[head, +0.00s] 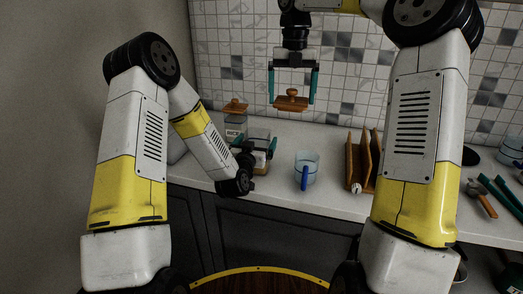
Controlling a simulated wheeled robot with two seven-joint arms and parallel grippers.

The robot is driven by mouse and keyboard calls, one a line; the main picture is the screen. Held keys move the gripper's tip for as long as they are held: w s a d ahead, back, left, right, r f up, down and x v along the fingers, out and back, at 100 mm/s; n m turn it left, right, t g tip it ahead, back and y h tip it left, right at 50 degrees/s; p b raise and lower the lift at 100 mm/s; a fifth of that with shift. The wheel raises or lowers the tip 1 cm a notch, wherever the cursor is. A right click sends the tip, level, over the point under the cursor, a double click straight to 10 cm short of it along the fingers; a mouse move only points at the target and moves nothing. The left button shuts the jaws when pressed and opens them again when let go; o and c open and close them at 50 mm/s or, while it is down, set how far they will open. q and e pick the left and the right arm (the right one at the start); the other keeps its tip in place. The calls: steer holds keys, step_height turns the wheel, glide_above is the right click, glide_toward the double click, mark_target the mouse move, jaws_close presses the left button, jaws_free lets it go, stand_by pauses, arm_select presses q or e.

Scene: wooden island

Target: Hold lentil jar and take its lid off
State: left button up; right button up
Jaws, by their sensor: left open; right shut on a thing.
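The clear lentil jar (259,136) stands upright and lidless on the white counter, with brownish contents low in it. My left gripper (255,146) is open, with its teal fingers on either side of the jar; I cannot tell whether they touch it. My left wrist hides part of the jar's lower front. My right gripper (292,92) is shut on a wooden lid (291,102) with a round knob. It holds the lid level in the air, above and to the right of the jar, apart from it.
Another jar (235,126) with a wooden lid stands just behind and left. A clear mug with a blue handle (305,172) is to the right, then a wooden rack (355,160). Teal-handled utensils (496,194) lie at far right. The tiled wall rises behind the counter.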

arm_select(q)
steer(key=v, duration=0.6)
steer(key=shift+s, duration=0.4)
steer(key=shift+a, duration=0.15)
stand_by(0.4)
